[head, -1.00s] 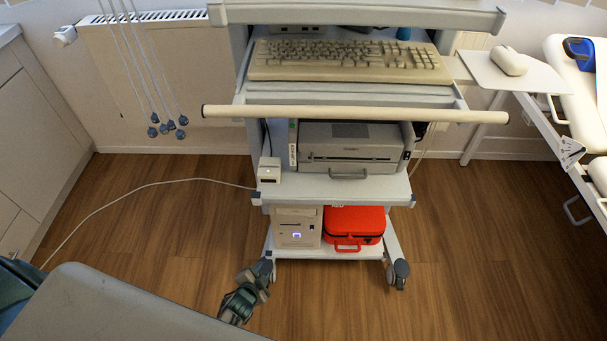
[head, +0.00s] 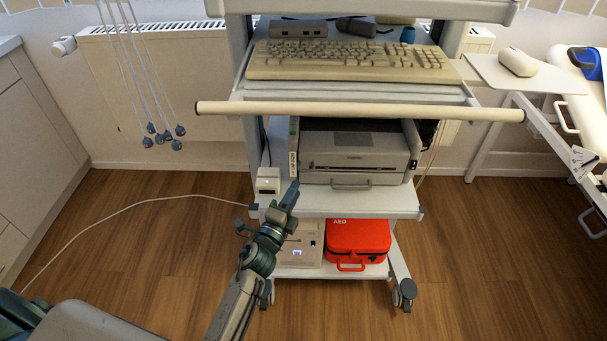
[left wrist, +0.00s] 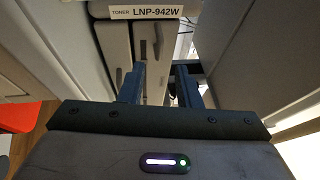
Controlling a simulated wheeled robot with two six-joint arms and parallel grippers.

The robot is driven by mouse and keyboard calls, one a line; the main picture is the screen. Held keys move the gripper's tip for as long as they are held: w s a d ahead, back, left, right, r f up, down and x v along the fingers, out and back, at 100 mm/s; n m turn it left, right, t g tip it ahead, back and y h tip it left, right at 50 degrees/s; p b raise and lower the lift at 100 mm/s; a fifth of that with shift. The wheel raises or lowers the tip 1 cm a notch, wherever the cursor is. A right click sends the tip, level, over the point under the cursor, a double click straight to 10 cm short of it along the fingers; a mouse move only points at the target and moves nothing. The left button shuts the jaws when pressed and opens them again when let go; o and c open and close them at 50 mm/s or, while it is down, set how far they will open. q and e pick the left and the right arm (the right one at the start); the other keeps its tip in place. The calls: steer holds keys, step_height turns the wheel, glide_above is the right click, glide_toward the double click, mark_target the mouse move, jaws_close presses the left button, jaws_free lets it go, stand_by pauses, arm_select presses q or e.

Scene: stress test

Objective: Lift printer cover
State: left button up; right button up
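The printer (head: 354,172) sits on the middle shelf of the cart, under the keyboard shelf. Its grey cover (head: 352,139) lies flat on top and looks closed. A handle (head: 352,184) sticks out low at its front. My left gripper (head: 290,192) is in front of the shelf, near the printer's front left corner, and looks apart from it. In the left wrist view, its two fingers (left wrist: 161,84) stand apart with nothing held between them. A toner label (left wrist: 147,12) and part of the printer show beyond the fingers. My right gripper is not in view.
A white bar (head: 360,111) crosses above the printer, below the keyboard (head: 350,61). A small white box (head: 268,180) stands left of the printer. A red AED case (head: 357,241) and a beige computer (head: 302,246) are below. Floor is clear right of the cart.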

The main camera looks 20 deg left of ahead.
arm_select(q)
steer(key=w, duration=0.4)
steer(key=w+r, duration=0.1)
steer(key=w, duration=0.2)
steer(key=shift+d, duration=0.4)
steer(key=shift+s, duration=0.1)
jaws_close()
